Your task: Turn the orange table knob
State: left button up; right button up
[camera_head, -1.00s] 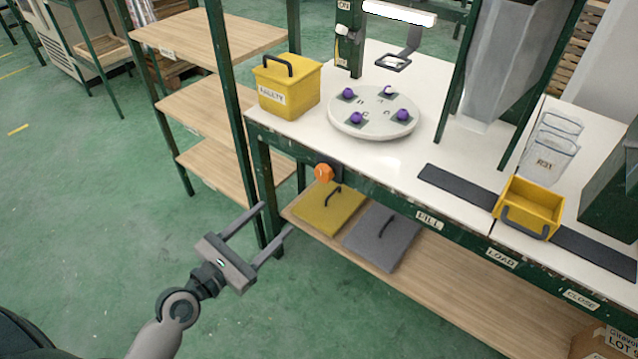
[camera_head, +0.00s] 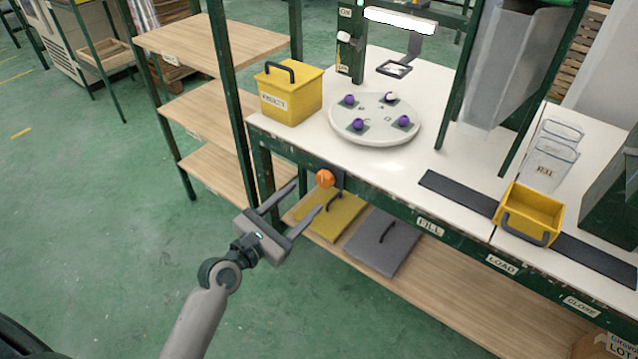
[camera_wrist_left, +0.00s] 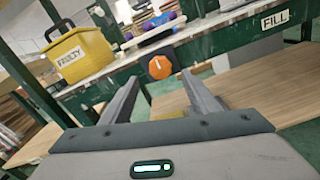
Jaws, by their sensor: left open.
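The orange table knob (camera_head: 325,178) sits on the green front edge of the workbench, below the round turntable. It also shows in the left wrist view (camera_wrist_left: 159,67), ahead of the fingers and roughly between their tips, with a pale mark on its face. My left gripper (camera_head: 308,197) is open and empty, just short of the knob, below and left of it in the head view. The fingers do not touch the knob. My right gripper is not in view.
A round turntable (camera_head: 375,133) holding several purple balls and a yellow bin labelled FAULTY (camera_head: 290,112) stand above on the bench. A yellow lid (camera_head: 322,222) and a grey lid (camera_head: 383,250) lie on the lower shelf. A yellow tub (camera_head: 533,208) sits on the dark strip.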

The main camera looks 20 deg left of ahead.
aim_at(323, 181)
pick_arm(q)
jog(key=x, duration=0.7)
jog(key=shift+w+d+f, duration=0.1)
jog(key=shift+w, duration=0.25)
jog(key=shift+c, duration=0.2)
jog(key=c, duration=1)
